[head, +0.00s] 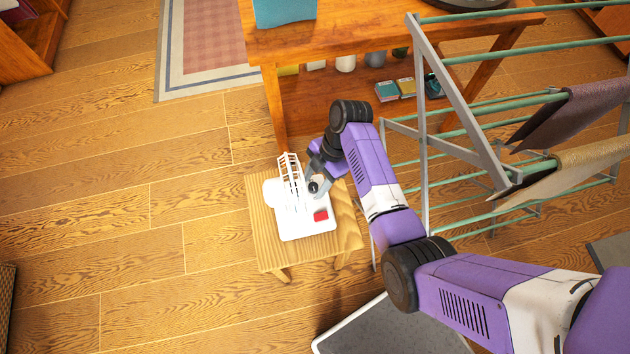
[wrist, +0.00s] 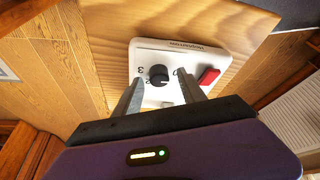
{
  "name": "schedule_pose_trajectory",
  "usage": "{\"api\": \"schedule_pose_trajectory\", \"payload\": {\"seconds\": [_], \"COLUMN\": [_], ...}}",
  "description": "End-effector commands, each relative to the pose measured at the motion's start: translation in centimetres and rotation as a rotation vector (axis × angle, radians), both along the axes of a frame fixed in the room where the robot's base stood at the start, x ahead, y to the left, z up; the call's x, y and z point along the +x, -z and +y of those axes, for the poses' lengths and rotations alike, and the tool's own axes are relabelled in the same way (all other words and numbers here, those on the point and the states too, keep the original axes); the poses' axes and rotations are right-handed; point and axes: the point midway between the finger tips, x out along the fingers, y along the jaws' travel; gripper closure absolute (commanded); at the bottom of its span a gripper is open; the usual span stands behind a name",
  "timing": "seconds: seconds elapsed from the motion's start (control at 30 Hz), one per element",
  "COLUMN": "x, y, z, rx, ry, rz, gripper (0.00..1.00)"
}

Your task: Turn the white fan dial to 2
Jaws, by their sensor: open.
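The white fan (head: 292,222) stands on a small wooden stool, with its white cage upright at the left of its base. The wrist view shows the white base (wrist: 165,52) with a round black dial (wrist: 158,75) and a red switch (wrist: 208,77) to its right. Numbers, including 3 and 0, are printed around the dial; its exact setting is too small to read. My gripper (wrist: 159,78) is open, one finger on each side of the dial. I cannot tell whether the fingers touch it. In the head view my gripper (head: 318,186) is over the base, hiding the dial.
The stool (head: 262,240) has a bare strip around the fan. A wooden table (head: 350,42) with small items on its lower shelf stands behind. A drying rack (head: 450,120) with hanging cloths is close to the right of my arm. The floor at left is clear.

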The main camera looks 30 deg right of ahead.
Motion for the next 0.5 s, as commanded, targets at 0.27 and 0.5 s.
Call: {"api": "schedule_pose_trajectory", "payload": {"seconds": [0.27, 0.5], "x": [0.0, 0.0], "y": [0.27, 0.25], "z": [0.08, 0.08], "rx": [0.0, 0.0], "ry": [0.001, 0.001], "rz": [-0.001, -0.001], "gripper": [0.52, 0.93]}}
